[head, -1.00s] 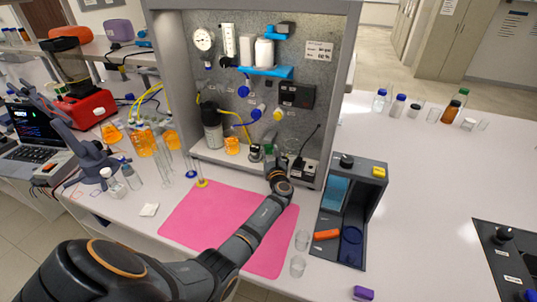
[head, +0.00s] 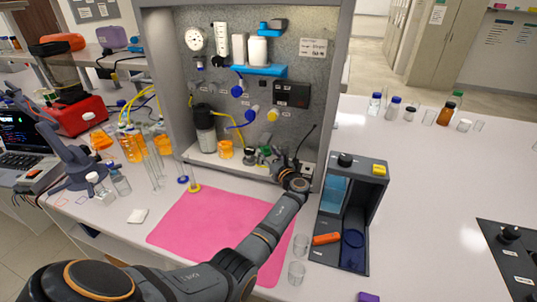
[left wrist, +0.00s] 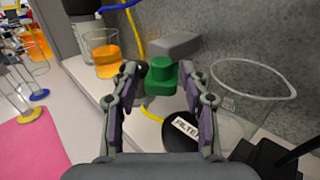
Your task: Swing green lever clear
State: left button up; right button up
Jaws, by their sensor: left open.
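The green lever (head: 265,150) is small in the head view, low on the grey panel rig, just beyond my left gripper (head: 275,163). In the left wrist view the green lever (left wrist: 160,80) has a blocky green top and sits in front of a grey block (left wrist: 175,45). My left gripper (left wrist: 163,92) is open, with one finger on each side of the lever's near end. I see gaps between the fingers and the green part; contact cannot be told. The lever's lower part is partly hidden. My right gripper is not in view.
A clear beaker (left wrist: 252,90) stands close right of the fingers, beside a black round part with a label (left wrist: 187,127). An orange-filled beaker (left wrist: 105,55) is to the left. A pink mat (head: 205,225) lies in front of the rig; a dark caddy (head: 350,215) stands right.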

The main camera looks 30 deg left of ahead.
pick_arm(q)
jog(key=v, duration=0.7)
jog(key=shift+d, duration=0.2)
jog(key=shift+s, duration=0.1)
